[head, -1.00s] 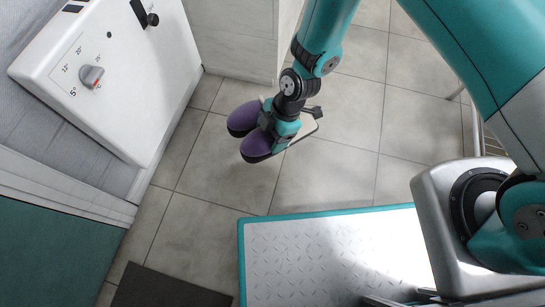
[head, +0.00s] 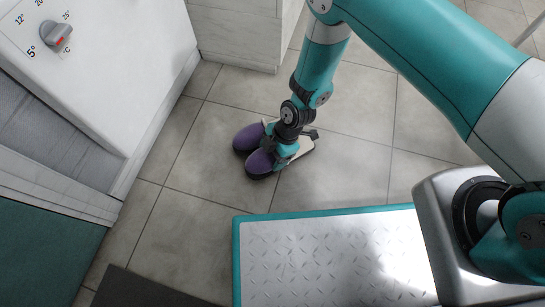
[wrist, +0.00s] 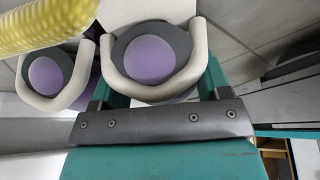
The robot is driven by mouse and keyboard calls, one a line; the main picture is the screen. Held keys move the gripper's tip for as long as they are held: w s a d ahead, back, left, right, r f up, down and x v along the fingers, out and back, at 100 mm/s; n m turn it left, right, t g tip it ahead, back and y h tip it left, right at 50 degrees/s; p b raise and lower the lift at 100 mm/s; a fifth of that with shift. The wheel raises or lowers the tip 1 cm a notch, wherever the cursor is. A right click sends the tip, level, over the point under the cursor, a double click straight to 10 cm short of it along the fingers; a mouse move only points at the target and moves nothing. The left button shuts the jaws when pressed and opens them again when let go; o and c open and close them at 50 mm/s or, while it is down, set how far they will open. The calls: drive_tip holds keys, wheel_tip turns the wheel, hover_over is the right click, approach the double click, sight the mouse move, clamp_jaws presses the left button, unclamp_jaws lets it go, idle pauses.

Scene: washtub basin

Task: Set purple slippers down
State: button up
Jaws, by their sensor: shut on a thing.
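The pair of purple slippers (head: 249,139) is in the middle of the head view, side by side, over the grey tiled floor. My gripper (head: 278,150) is shut on them at their right side. Whether their soles touch the tiles or hang just above, I cannot tell. In the wrist view the slippers (wrist: 150,58) show as dark and purple ovals with pale curved rims, just beyond my gripper (wrist: 165,98). Their undersides are hidden.
The white panel with a temperature dial (head: 56,34) stands at the upper left. A dark mat (head: 150,290) lies at the bottom left. Bare floor tiles (head: 205,170) surround the slippers. A yellow ribbed thing (wrist: 45,25) fills the wrist view's upper left corner.

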drive_tip(key=shift+f, duration=0.75)
drive_tip(key=shift+f, duration=0.1)
drive_tip(key=o, duration=1)
drive_tip(key=shift+o, duration=0.2)
drive_tip(key=p+v, duration=0.7)
drive_tip(key=v, duration=0.5)
drive_tip(key=shift+r+p, duration=0.25)
drive_tip(key=shift+p, duration=0.15)
